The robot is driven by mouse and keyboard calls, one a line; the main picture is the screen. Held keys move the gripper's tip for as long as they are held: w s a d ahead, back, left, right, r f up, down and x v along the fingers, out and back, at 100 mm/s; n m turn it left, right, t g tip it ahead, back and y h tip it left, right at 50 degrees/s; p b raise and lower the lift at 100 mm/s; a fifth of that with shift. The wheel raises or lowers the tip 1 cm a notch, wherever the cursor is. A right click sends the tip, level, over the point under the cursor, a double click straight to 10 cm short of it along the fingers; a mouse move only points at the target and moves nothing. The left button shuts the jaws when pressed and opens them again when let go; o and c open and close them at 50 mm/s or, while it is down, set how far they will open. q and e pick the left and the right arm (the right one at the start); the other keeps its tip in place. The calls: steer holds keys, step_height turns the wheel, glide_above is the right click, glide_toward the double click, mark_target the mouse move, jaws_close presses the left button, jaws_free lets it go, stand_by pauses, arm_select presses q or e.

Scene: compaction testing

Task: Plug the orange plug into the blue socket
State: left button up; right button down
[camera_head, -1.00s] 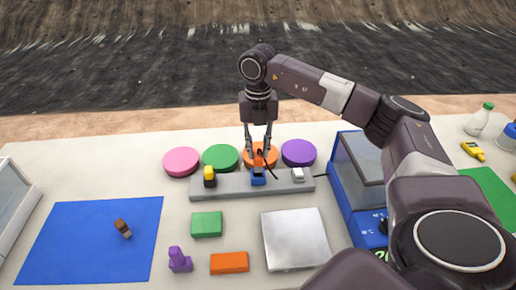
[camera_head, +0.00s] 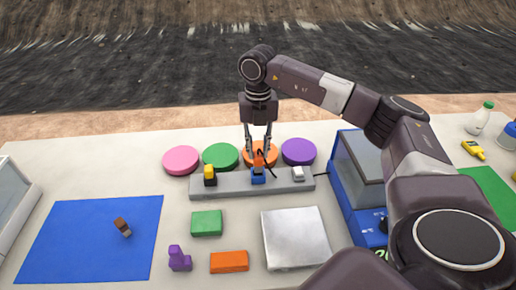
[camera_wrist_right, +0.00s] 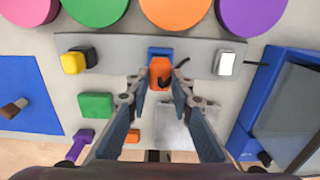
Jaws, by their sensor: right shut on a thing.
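The orange plug (camera_head: 258,161) stands at the blue socket (camera_head: 258,178) on the grey power strip (camera_head: 231,185). My right gripper (camera_head: 259,152) is above the socket, shut on the orange plug. In the right wrist view the orange plug (camera_wrist_right: 160,74) sits between the fingertips of the right gripper (camera_wrist_right: 159,88), in line with the blue socket (camera_wrist_right: 160,51). The plug's lower end meets or overlaps the socket in the picture; how deep it sits is hidden. A black cable curves beside the plug. My left gripper is out of view.
A black socket with a yellow plug (camera_head: 209,171) and a white plug (camera_head: 298,174) are on the strip. Several coloured discs, including a purple disc (camera_head: 298,151), lie behind it. A green block (camera_head: 207,223), a silver plate (camera_head: 294,239) and a blue-framed machine (camera_head: 344,180) are nearby.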

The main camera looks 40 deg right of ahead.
mark_target(258, 154)
steer(key=shift+f+b, duration=1.15)
steer(key=shift+f, duration=0.75)
steer(key=c, duration=1.6)
jaws_free()
steer(key=shift+r, duration=0.1)
step_height(258, 154, up, 5)
steer(key=p, duration=0.4)
